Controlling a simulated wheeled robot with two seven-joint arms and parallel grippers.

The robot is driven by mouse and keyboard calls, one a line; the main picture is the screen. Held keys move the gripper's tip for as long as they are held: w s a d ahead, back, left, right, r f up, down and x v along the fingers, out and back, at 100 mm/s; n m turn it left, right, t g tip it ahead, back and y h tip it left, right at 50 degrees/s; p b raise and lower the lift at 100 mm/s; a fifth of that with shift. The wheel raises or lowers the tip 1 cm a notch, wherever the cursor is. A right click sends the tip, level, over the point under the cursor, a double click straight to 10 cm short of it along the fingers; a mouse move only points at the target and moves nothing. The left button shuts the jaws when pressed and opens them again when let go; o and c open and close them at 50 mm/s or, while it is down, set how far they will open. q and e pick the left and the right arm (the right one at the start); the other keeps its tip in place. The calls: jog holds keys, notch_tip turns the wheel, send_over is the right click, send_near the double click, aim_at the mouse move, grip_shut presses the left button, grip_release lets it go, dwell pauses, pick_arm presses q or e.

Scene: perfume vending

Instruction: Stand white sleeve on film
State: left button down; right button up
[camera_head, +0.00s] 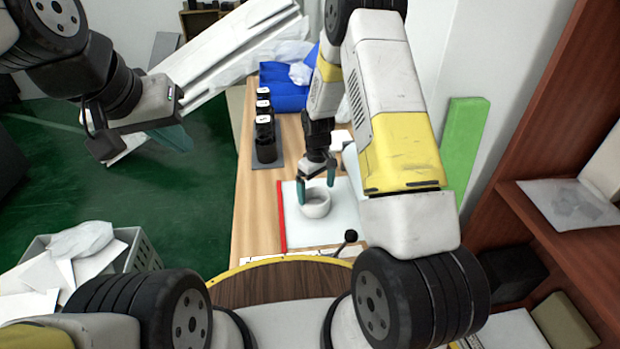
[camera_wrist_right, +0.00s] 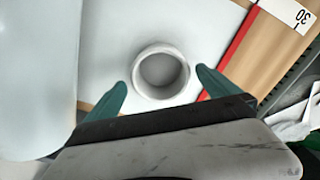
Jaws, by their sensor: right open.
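The white sleeve (camera_head: 317,207) is a short round ring with its hollow opening facing up. It stands upright on the pale film (camera_head: 345,220), which has a red strip along its left edge in the head view. My right gripper (camera_head: 317,185) is open just above and behind the sleeve. In the right wrist view the sleeve (camera_wrist_right: 160,92) shows between the two teal fingertips of the right gripper (camera_wrist_right: 160,84), with a gap at each side. My left gripper (camera_head: 160,138) hangs over the green floor, away from the table; its jaw gap is not clear.
Several black bottles (camera_head: 264,125) stand in a row on a dark tray at the table's left. A blue cushioned bin (camera_head: 285,88) is at the back. A black-knobbed stick (camera_head: 348,238) lies near the film's front edge. A grey crate (camera_head: 140,254) stands front left.

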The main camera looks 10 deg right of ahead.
jog(key=s+d+r+m+t+y, duration=0.1)
jog(key=s+r, duration=0.3)
jog(key=r, duration=0.9)
jog(key=s+d+r+m+t, duration=0.1)
jog(key=s+r+m+t, duration=0.15)
jog(key=r, duration=1.05)
jog(key=s+r+m+t, duration=0.1)
jog(key=s+r, duration=0.5)
jog(key=s, duration=0.3)
jog(key=s+r+m+t+y, duration=0.1)
jog(key=s+r, duration=0.4)
jog(key=s, duration=0.5)
jog(key=shift+s+r+m+t, duration=0.2)
jog(key=shift+r+m+t, duration=0.15)
